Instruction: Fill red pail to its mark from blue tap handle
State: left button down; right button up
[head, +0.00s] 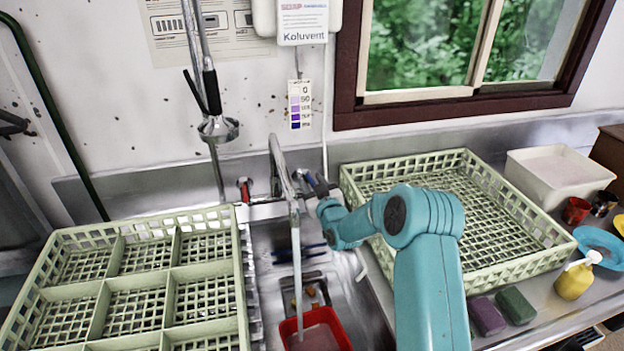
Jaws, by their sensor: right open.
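The red pail (341,326) stands in the sink at the bottom centre, cut off by the frame's lower edge. A pale, straight stream like running water drops into it from the metal tap spout (279,163). The pail's inside looks pale and greyish; I cannot make out its mark or the water level. The blue tap handle (308,178) is at the right of the tap, by the wall. My right gripper (322,186) is open right at the blue handle, its fingers small and partly hidden by its wrist; I cannot tell if they touch. My left gripper is out of view.
A red tap handle (244,189) is left of the spout. A spray head (218,128) hangs above. Pale green racks stand on the left (108,288) and right (510,265). A white tub (560,173), yellow bottle (573,281) and sponges (515,306) crowd the right counter.

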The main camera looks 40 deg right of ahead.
jog(key=shift+w+d, duration=0.1)
jog(key=shift+w, duration=0.1)
grip_shut()
jog(key=shift+w+a+f+m+h+b, duration=0.2)
jog(key=shift+m+h+b, duration=0.25)
jog(key=shift+b, duration=0.65)
jog(key=shift+r+m+g+h+b, duration=0.25)
jog(key=shift+m+g+h+b, duration=0.1)
jog(key=shift+g+h, duration=0.25)
